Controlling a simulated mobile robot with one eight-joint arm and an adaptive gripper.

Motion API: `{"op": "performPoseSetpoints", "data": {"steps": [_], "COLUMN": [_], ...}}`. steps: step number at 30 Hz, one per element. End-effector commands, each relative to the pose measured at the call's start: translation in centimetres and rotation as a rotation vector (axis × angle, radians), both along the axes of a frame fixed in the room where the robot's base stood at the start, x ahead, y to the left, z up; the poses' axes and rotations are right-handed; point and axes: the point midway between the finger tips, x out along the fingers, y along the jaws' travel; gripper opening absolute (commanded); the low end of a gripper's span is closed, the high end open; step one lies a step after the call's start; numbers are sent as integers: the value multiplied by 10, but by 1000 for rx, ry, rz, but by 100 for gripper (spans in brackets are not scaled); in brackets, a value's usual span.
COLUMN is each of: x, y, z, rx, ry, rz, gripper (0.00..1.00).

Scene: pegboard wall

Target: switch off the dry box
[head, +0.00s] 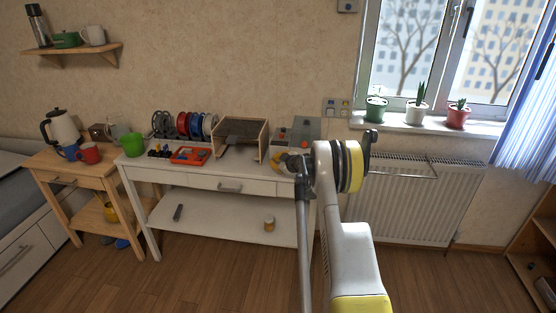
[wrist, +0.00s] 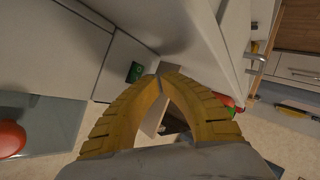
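A pale panel (wrist: 115,65) in the wrist view carries a small dark switch with a green face (wrist: 134,72). I cannot be sure this panel is the dry box, and I cannot make out the switch in the head view. My gripper (wrist: 161,75) has its yellow fingertips together, just right of the switch and apart from it in the picture. Nothing is visibly held. In the head view my gripper (head: 290,163) is over the right end of the white table, partly hidden by my arm.
An open-fronted box with wooden sides (head: 262,143) stands on the white table (head: 143,171). A grey plate with red parts (head: 305,126) lies behind my gripper. Filament spools (head: 196,125) and a red tray (head: 190,156) are left. A radiator (head: 420,205) is right.

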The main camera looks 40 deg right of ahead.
Motion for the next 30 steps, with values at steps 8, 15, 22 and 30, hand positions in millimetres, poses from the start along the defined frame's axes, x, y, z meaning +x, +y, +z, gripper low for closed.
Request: {"op": "performPoseSetpoints", "data": {"steps": [8,15,22,30], "x": [-1,-14,-26,-29], "y": [1,17,31,35], "z": [1,11,20,21], "rx": [0,0,0,0], "ry": [0,0,0,0], "rz": [0,0,0,0], "gripper": [0,0,0,0]}}
